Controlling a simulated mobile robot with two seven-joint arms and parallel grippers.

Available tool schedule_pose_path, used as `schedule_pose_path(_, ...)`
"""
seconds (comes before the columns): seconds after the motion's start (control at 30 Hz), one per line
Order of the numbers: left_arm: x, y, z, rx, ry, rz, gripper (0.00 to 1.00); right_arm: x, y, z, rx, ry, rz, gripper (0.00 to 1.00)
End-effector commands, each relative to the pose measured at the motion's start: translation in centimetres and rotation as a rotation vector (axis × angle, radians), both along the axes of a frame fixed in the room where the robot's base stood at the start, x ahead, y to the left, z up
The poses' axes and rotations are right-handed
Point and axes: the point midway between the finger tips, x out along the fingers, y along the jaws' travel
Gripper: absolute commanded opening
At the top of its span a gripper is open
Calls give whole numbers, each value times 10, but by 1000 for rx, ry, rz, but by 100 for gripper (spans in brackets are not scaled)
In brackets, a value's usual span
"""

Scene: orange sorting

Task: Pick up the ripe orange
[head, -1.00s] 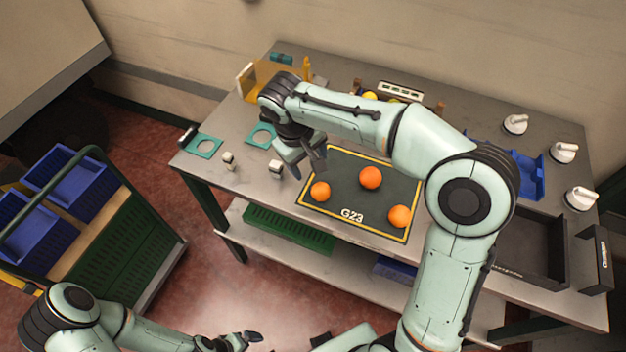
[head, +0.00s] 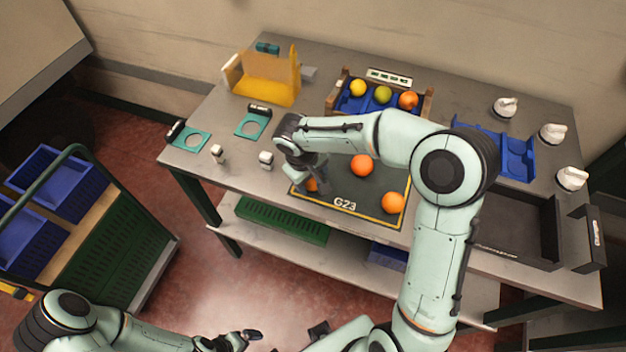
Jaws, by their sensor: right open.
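Three oranges are on the dark yellow-edged mat (head: 352,205) marked G23. One orange (head: 362,165) is at the mat's middle, one orange (head: 393,202) at its front right, and one orange (head: 312,185) at its left, partly hidden by my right gripper. My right gripper (head: 312,183) is open, pointing down over the left orange; I cannot tell whether it touches it. My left gripper (head: 250,337) is low at the bottom of the view, away from the table, and its jaws are too small to read.
A blue tray (head: 347,103) with yellow, green and orange fruit stands behind my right arm. A yellow holder (head: 268,85), teal ring plates (head: 252,124) and small white blocks (head: 265,159) lie left. A black tray (head: 520,230) and empty blue tray (head: 517,155) are right.

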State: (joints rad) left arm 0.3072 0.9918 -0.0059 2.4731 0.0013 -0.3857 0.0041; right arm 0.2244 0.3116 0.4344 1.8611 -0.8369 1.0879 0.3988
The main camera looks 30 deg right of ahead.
Motion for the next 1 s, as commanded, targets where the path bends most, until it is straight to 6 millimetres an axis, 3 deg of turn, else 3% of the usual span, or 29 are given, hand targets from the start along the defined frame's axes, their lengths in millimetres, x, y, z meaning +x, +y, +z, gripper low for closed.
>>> schedule_pose_path(0.27, 0, 0, 0, 0, 0, 0, 100, 0, 0, -2, -1, -1, 0, 63)
schedule_pose_path(0.4, 0, 0, 0, 0, 0, 0, 100, 0, -1, -2, -1, -1, 0, 22)
schedule_pose_path(0.77, 0, 0, 1, 0, -1, 0, 100, 1, -1, 2, -1, -2, -1, 21)
schedule_pose_path(1.0, 3, 0, 4, 0, -3, 0, 100, 1, 0, 31, -1, -7, -1, 21)
